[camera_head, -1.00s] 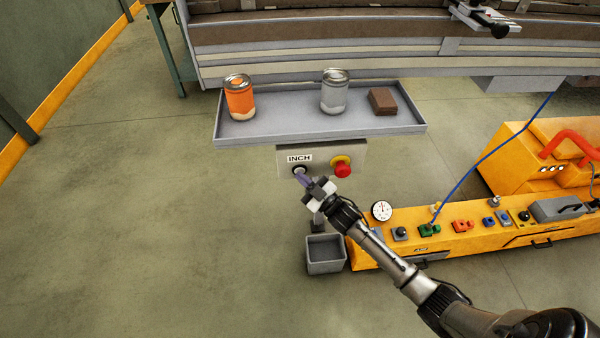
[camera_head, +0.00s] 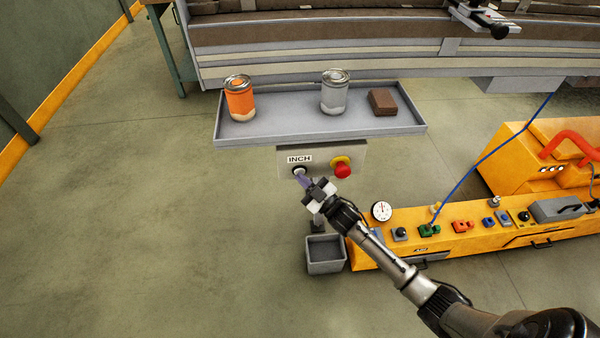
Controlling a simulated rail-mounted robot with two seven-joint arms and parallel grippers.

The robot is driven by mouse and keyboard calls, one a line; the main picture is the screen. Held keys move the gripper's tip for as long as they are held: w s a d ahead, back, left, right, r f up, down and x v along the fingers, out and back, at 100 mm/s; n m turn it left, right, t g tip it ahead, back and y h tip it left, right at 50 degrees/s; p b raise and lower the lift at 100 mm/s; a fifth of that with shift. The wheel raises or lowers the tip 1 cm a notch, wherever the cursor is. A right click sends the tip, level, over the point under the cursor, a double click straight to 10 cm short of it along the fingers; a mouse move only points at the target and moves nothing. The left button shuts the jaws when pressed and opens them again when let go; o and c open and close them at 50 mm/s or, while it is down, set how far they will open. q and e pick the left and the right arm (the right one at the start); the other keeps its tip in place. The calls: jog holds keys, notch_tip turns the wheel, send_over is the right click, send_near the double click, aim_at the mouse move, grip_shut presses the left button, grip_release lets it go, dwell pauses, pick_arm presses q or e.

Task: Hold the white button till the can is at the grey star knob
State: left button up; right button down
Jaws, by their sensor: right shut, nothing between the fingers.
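The white button (camera_head: 298,170) sits under the INCH label on the grey control box (camera_head: 322,160). My right gripper (camera_head: 303,179) is shut and empty, its tips at the button's lower edge; I cannot tell whether they press it. An orange can (camera_head: 240,100) and a grey can (camera_head: 334,94) stand upright on the grey tray (camera_head: 285,130). No can shows on the roller curve (camera_head: 320,29), and I cannot make out a grey star knob for sure. A bracket with a dark knob (camera_head: 499,31) is on the curve's near edge at the upper right. My left gripper is not in view.
A red button (camera_head: 342,170) is right of the white one. A brown block (camera_head: 382,101) lies on the tray. A grey bin (camera_head: 325,254) stands below. A yellow bench (camera_head: 480,232) with small parts and a gauge (camera_head: 382,210) is at the right. The left floor is clear.

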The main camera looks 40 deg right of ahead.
jog(key=shift+s+a+p, duration=0.4)
jog(key=shift+s+p, duration=0.05)
jog(key=shift+s, duration=0.2)
jog(key=s+a+p, duration=0.1)
jog(key=s, duration=0.1)
jog(key=s+a+p, duration=0.1)
jog(key=s, duration=0.1)
jog(key=shift+a+p, duration=0.4)
dwell(0.5)
dwell(1.0)
